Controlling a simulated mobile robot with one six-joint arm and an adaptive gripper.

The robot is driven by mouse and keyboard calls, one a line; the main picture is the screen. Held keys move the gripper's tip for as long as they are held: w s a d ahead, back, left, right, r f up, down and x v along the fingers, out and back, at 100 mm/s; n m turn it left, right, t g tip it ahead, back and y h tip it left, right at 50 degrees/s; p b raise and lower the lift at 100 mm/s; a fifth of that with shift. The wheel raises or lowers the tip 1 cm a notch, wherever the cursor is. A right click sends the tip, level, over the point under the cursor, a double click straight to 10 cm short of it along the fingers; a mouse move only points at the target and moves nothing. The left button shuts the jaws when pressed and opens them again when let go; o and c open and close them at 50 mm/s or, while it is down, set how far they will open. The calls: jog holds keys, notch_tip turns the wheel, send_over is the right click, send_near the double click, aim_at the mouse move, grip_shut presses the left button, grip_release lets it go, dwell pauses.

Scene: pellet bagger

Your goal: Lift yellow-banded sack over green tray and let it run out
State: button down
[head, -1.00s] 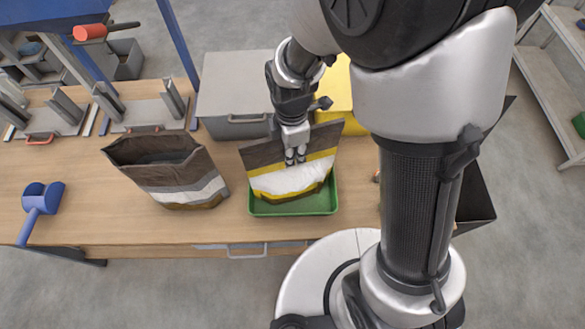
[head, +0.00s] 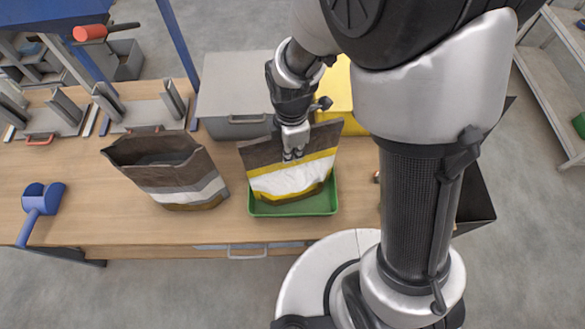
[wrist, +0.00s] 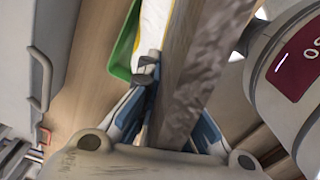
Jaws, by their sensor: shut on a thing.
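The yellow-banded sack (head: 290,180), brown with yellow and white bands, is upright and slightly tilted, over the green tray (head: 300,209). I cannot tell whether its bottom touches the tray floor. My gripper (head: 294,154) is shut on the sack's upper brown part. In the wrist view the gripper's fingers (wrist: 150,95) press against the sack's brown wall (wrist: 195,75), with a strip of the tray (wrist: 124,45) beyond. Whether anything runs out of the sack is hidden, and no loose contents show in the tray.
A second brown sack with a grey-white band (head: 175,175) stands open left of the tray. A blue scoop (head: 38,208) lies at the far left. A grey box (head: 215,100) and a yellow box (head: 340,95) stand behind. Bare tabletop (head: 110,215) lies front left.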

jog(key=shift+s+r, duration=0.1)
notch_tip(320, 180, up, 21)
jog(key=p, duration=0.6)
dwell(6.4)
